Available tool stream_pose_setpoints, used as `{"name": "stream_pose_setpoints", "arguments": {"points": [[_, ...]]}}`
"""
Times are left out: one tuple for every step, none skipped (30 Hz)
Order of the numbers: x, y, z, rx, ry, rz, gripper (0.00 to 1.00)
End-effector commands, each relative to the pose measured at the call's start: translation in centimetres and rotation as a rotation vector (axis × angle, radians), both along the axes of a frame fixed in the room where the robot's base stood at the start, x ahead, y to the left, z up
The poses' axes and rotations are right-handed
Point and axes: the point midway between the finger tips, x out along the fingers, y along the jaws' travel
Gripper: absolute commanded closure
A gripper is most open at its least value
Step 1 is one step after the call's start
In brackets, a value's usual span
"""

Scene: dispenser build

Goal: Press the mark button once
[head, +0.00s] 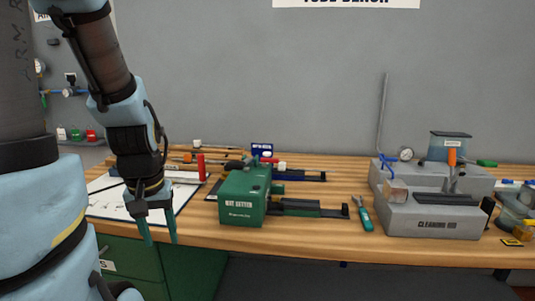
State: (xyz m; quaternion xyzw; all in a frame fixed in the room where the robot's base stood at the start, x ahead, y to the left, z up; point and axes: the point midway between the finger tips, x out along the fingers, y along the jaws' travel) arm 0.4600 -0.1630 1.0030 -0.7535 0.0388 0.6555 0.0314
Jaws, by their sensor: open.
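My gripper (160,242) hangs pointing down at the left of the head view, in front of the bench's front edge. Its two teal fingers are apart with nothing between them. No button with a readable mark label can be made out. A green machine (240,209), with lettering that seems to read "NUT SETTER", stands right of my gripper, apart from it. Small dark details on its top are too small to tell. A grey machine (430,222) with a lettered front stands further right.
A white sheet (108,205) lies on the wooden bench (310,236) behind my gripper, with a red upright piece (201,166) nearby. Dark rails (310,208) extend right of the green machine. Green drawers (190,270) are below.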

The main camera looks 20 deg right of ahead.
Motion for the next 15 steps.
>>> {"name": "stream_pose_setpoints", "arguments": {"points": [[0.00, 0.00, 0.00, 0.000, 0.000, 0.000, 0.54], [0.00, 0.00, 0.00, 0.000, 0.000, 0.000, 0.58], [0.00, 0.00, 0.00, 0.000, 0.000, 0.000, 0.62], [0.00, 0.00, 0.00, 0.000, 0.000, 0.000, 0.66], [0.00, 0.00, 0.00, 0.000, 0.000, 0.000, 0.69], [0.00, 0.00, 0.00, 0.000, 0.000, 0.000, 0.74], [0.00, 0.00, 0.00, 0.000, 0.000, 0.000, 0.77], [0.00, 0.00, 0.00, 0.000, 0.000, 0.000, 0.80], [0.00, 0.00, 0.00, 0.000, 0.000, 0.000, 0.85], [0.00, 0.00, 0.00, 0.000, 0.000, 0.000, 0.88], [0.00, 0.00, 0.00, 0.000, 0.000, 0.000, 0.92], [0.00, 0.00, 0.00, 0.000, 0.000, 0.000, 0.96], [0.00, 0.00, 0.00, 0.000, 0.000, 0.000, 0.99], [0.00, 0.00, 0.00, 0.000, 0.000, 0.000, 1.00], [0.00, 0.00, 0.00, 0.000, 0.000, 0.000, 1.00]]}}
